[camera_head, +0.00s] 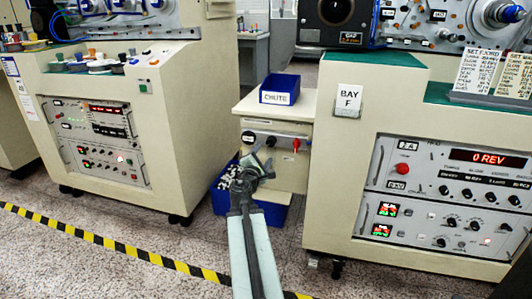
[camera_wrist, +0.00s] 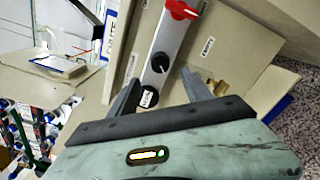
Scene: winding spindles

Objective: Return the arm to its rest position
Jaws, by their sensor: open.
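My gripper (camera_head: 254,168) is at the end of my outstretched arm, in front of the small beige cabinet (camera_head: 287,178) between two large machines. In the wrist view my gripper (camera_wrist: 160,88) shows its two fingers spread apart with nothing between them. Beyond the fingers is a grey control strip (camera_wrist: 170,42) with a black knob (camera_wrist: 157,62) and a red switch (camera_wrist: 182,9). In the head view the red switch (camera_head: 296,143) is to the right of my gripper. I cannot tell whether the fingers touch the cabinet.
A blue bin labelled CHUTE (camera_head: 280,88) sits on the cabinet. A blue crate (camera_head: 273,212) with spools stands low, behind my arm. Large beige machines stand left (camera_head: 185,110) and right (camera_head: 335,140). Yellow-black tape (camera_head: 100,242) crosses the open carpet in front.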

